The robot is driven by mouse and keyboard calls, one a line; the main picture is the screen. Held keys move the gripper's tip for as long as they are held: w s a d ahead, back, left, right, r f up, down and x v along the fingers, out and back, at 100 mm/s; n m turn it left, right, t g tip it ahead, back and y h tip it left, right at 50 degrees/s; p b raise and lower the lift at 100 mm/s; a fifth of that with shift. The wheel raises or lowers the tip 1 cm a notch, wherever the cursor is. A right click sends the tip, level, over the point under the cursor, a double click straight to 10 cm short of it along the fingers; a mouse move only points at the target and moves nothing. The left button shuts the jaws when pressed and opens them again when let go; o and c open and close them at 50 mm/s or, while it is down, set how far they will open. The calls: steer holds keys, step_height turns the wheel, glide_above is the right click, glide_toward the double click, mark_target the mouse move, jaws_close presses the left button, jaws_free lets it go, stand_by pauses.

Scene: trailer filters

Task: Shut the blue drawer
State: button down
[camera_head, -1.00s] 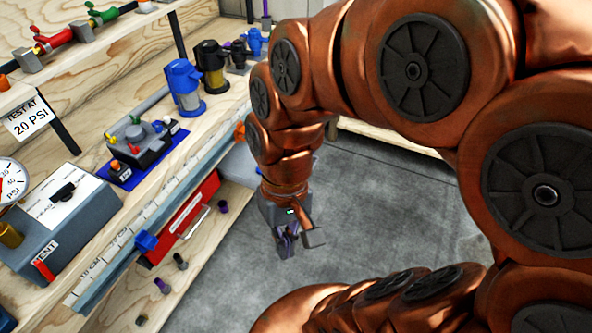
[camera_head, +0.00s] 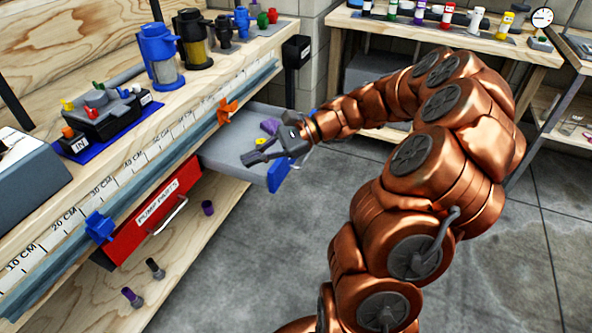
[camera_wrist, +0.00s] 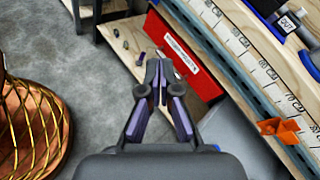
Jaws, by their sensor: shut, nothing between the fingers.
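The blue drawer (camera_head: 278,176) hangs open under the bench, its grey tray (camera_head: 226,150) sticking out over the floor and its blue front facing right. A purple item and a small yellow item show at the tray. My gripper (camera_head: 247,159) is shut and empty. In the head view it lies across the outer part of the tray, pointing left; whether it touches the drawer I cannot tell. In the wrist view the closed fingers (camera_wrist: 157,70) point up the picture, and part of the grey tray (camera_wrist: 232,128) shows at lower right, partly hidden by my gripper body.
A red drawer (camera_head: 152,215) labelled "pump parts" sits left of the blue one. An orange clamp (camera_head: 227,110) and a blue clamp (camera_head: 99,226) project from the bench's ruler edge. Several small fittings lie on the lower shelf.

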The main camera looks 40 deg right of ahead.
steer(key=d+f+m+t+h+b, duration=0.2)
steer(key=d+f+m+t+b, duration=0.45)
steer(key=d, duration=0.75)
steer(key=d+f+m+t+h+b, duration=0.3)
steer(key=d+f+m, duration=0.4)
steer(key=d+f, duration=0.55)
steer(key=w+a+t+b, duration=0.1)
steer(key=w+a+b, duration=0.4)
steer(key=w, duration=0.7)
steer(key=shift+a+r+y, duration=0.4)
steer(key=shift+a, duration=0.3)
steer(key=shift+w, duration=0.1)
